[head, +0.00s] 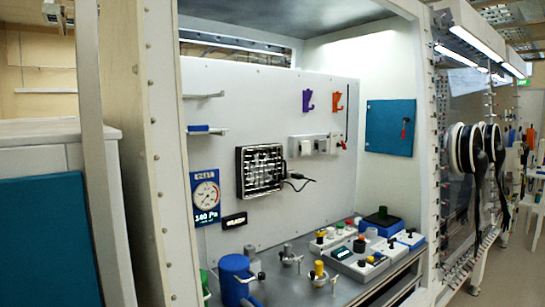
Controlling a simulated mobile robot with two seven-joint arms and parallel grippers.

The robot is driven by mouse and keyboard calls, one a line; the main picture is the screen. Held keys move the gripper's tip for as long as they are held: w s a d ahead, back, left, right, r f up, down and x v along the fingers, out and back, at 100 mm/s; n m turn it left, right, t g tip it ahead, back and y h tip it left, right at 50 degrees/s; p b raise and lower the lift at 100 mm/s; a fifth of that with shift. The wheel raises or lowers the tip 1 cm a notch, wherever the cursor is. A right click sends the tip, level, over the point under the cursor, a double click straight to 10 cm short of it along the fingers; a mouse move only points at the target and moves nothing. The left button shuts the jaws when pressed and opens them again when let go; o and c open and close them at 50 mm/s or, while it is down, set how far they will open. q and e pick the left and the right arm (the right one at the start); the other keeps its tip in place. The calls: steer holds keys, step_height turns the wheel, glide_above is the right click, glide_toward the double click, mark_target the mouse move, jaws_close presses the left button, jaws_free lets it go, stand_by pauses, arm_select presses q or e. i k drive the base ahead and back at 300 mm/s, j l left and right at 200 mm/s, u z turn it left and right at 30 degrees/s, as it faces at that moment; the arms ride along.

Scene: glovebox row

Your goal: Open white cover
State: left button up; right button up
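No single thing in the head view can be told for sure as the white cover. A white box-like fitting (306,147) sits on the grey back panel of the open glovebox, with a second white fitting (335,142) just right of it; both look like wall outlets, and whether either has a lid is too small to tell. Neither of my grippers is in view.
The grey bench (345,286) holds a blue cylinder (235,279), small valves and several white devices (358,262). A teal panel (390,128) with a red handle is on the right wall. A pressure gauge (206,195) and black-framed rack (260,170) hang on the back panel. Black gloves (479,165) hang at right.

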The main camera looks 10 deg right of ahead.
mark_target(305, 145)
steer(key=l+u, duration=0.15)
steer(key=u, duration=0.25)
steer(key=l+u, duration=0.2)
steer(key=u, duration=0.15)
steer(key=l+u, duration=0.25)
steer(key=u, duration=0.15)
steer(key=l+u, duration=0.3)
steer(key=l, duration=0.15)
steer(key=k+l+u, duration=0.25)
steer(key=l, duration=0.15)
steer(key=k+l+u, duration=0.15)
steer(key=l, duration=0.3)
steer(key=k+l+u, duration=0.15)
steer(key=l, duration=0.3)
steer(key=k+l, duration=0.1)
steer(key=l, duration=0.2)
steer(key=k+l, duration=0.25)
steer(key=l, duration=0.3)
